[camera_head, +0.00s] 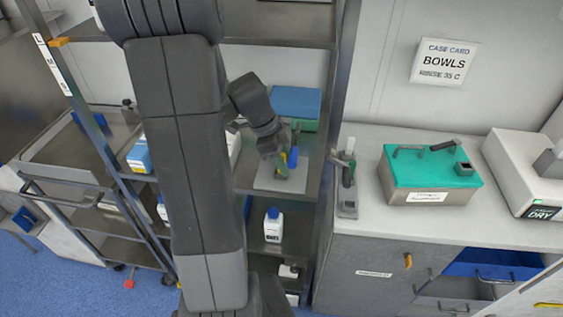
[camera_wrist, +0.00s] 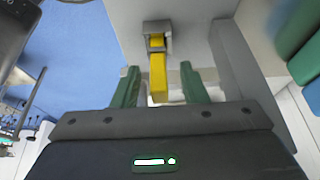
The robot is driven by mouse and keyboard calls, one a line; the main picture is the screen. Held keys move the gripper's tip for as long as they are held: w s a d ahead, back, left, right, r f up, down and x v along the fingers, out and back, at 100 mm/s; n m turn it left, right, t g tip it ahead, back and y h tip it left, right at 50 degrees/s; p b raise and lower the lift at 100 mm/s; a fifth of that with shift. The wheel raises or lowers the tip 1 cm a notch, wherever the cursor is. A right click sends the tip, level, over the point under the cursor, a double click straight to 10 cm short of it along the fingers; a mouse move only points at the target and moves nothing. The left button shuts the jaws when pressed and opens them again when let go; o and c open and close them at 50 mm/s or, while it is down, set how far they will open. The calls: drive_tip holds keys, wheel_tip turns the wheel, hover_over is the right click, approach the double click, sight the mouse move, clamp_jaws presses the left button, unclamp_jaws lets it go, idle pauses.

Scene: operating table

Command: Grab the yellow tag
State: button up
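The yellow tag (camera_wrist: 158,80) is a narrow upright strip in the middle of the wrist view, with its far end at a small grey metal holder (camera_wrist: 157,29). My gripper (camera_wrist: 159,67) is open, with one green finger on each side of the tag and a gap to each. In the head view my gripper (camera_head: 285,165) is at the shelf, over a pale board.
A blue-and-green box (camera_head: 296,103) stands behind my gripper on the shelf. A rack post (camera_head: 335,110) rises to the right. Beyond it, a counter holds a grey stand (camera_head: 347,185) and a teal-lidded case (camera_head: 430,170). A white bottle (camera_head: 273,226) stands on the shelf below.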

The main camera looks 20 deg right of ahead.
drive_tip(key=shift+f, duration=0.15)
clamp_jaws()
